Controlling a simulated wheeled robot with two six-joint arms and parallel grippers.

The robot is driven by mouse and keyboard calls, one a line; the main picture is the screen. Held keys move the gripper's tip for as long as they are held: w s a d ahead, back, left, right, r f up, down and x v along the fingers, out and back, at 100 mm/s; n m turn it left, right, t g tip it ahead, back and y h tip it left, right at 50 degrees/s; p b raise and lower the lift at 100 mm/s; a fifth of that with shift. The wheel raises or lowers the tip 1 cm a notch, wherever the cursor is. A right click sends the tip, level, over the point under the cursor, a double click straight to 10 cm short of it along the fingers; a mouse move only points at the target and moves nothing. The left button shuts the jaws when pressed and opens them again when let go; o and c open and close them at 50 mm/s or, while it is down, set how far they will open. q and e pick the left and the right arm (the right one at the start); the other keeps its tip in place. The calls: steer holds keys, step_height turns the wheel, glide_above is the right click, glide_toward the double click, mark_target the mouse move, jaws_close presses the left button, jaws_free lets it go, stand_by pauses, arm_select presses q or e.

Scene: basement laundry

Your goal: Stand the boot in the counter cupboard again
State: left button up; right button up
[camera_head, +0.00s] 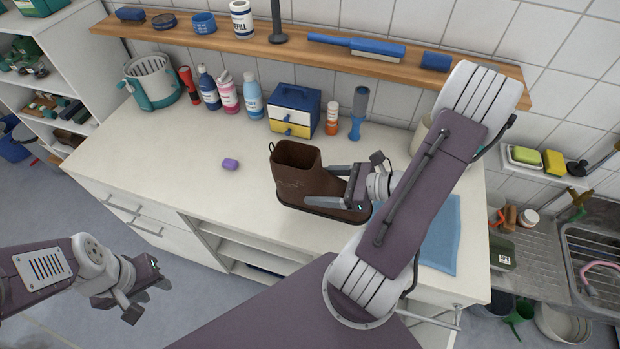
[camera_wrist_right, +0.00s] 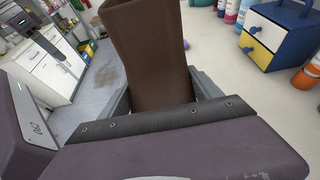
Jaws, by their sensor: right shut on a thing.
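The brown boot (camera_head: 297,182) is upright over the counter top (camera_head: 215,135), its shaft opening up and its toe to the right. I cannot tell whether its sole touches the counter. My right gripper (camera_head: 335,187) is shut on the boot from the right, one finger on each side; the toe is partly behind it. In the right wrist view the boot's brown shaft (camera_wrist_right: 150,55) rises between the fingers. The counter cupboard shows an open shelf bay (camera_head: 255,252) below the front edge, its inside mostly hidden. My left gripper (camera_head: 144,294) is open and empty, left of the counter front.
A purple soap bar (camera_head: 230,164) lies left of the boot, a blue cloth (camera_head: 440,238) to its right. Bottles (camera_head: 228,95), a small drawer box (camera_head: 293,110) and a blue-handled tool (camera_head: 358,112) line the back. The counter's left front is clear. A sink (camera_head: 595,245) stands at right.

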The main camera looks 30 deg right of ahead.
steer(key=shift+s+r, duration=0.5)
steer(key=shift+s, duration=0.3)
steer(key=shift+d, duration=0.1)
